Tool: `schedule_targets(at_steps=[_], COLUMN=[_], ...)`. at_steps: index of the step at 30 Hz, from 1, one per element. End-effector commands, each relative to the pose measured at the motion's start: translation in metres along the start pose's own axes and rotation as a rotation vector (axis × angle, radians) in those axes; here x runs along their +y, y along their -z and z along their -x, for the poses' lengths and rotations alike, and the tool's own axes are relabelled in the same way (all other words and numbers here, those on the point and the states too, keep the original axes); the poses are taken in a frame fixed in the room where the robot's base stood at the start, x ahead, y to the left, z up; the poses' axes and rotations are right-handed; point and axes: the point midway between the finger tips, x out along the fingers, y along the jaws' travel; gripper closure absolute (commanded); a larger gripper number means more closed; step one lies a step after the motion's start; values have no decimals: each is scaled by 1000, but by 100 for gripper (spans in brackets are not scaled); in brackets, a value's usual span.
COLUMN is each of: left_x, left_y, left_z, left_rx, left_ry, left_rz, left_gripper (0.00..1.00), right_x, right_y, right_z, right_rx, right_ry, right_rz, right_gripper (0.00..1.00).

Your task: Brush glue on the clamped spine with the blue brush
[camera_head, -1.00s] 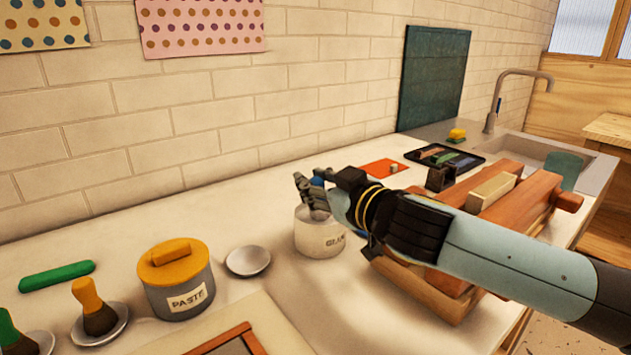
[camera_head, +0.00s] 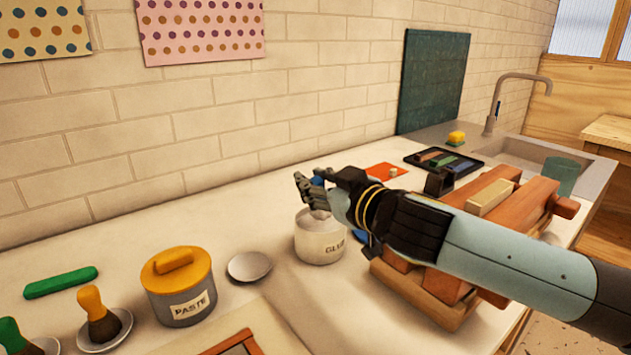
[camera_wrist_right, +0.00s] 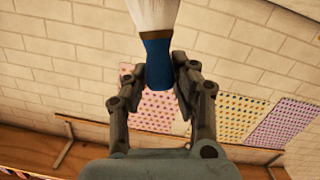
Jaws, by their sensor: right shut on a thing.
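My right gripper (camera_head: 316,190) is shut on the blue brush, whose blue end (camera_head: 318,181) shows between the fingers. In the right wrist view the brush has a blue handle (camera_wrist_right: 157,62) and pale bristles (camera_wrist_right: 152,14) that run out of the top of the picture. The gripper is over the white glue pot (camera_head: 320,243). I cannot tell whether the bristle tips are inside it. The clamped spine (camera_head: 490,197) is a cream block between the reddish wooden bars of the press (camera_head: 525,205), right of the pot. My arm covers part of the press. My left gripper is not in view.
A grey paste pot (camera_head: 185,305) with a yellow lid and a small dish (camera_head: 249,266) stand left of the glue pot. Other brushes (camera_head: 98,318) rest on saucers at the far left. A dark tray (camera_head: 443,160) lies behind the press, near the sink (camera_head: 540,155).

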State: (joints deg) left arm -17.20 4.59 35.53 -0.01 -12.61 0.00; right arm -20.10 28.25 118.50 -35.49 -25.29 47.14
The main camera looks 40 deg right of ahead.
Motion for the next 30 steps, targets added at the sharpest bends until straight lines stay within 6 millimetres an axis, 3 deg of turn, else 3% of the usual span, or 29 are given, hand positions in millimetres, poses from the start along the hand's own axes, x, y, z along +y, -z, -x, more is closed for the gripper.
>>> schedule_targets(at_steps=[15, 30], left_x=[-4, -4], left_y=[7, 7], left_z=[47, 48], left_rx=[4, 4], left_ry=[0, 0], left_rz=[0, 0], left_gripper=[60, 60], right_x=[13, 13], right_y=[49, 50], right_z=[6, 6], right_rx=[3, 3], right_ry=[0, 0], right_rz=[2, 1], right_gripper=[100, 100])
